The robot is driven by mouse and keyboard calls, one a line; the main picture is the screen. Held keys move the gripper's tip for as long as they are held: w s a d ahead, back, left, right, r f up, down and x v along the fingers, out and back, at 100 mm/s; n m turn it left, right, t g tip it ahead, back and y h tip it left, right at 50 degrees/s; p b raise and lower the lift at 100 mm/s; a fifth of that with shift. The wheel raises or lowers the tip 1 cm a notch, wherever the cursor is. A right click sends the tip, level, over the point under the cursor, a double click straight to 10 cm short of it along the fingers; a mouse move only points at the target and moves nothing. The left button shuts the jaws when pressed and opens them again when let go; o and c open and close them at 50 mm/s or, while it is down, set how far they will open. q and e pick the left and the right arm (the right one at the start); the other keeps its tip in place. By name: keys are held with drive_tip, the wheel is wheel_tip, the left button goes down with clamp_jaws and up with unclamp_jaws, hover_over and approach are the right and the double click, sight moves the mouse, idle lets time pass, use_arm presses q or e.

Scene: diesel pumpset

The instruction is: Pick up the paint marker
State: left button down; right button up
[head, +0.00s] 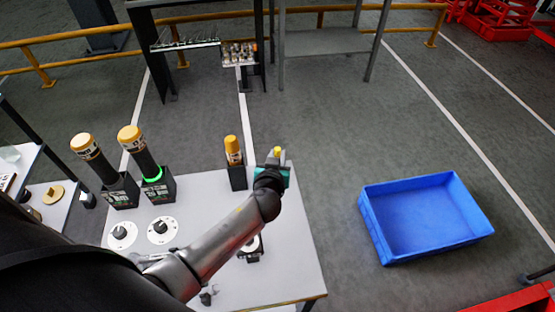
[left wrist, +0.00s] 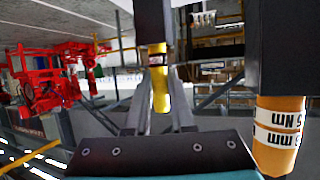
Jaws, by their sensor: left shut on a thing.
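The paint marker shows as a small yellow tip (head: 277,152) at my left gripper (head: 277,160) in the head view. In the left wrist view the marker (left wrist: 160,88) has a yellow end, a pale band with print and a dark body. It stands between the two grey fingers of my left gripper (left wrist: 160,105), which is shut on it. Whether the marker touches anything below is hidden. My right gripper is not in view.
Two larger dark cylinders with orange tops (head: 131,136) stand left on the white table (head: 290,250). A blue crate (head: 425,215) lies right on open floor.

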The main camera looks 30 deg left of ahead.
use_arm(q)
drive_tip(key=shift+r, duration=0.1)
wheel_tip(320, 180, up, 20)
drive_tip(key=p, duration=0.6)
drive_tip(key=c, duration=1.4)
unclamp_jaws()
clamp_jaws()
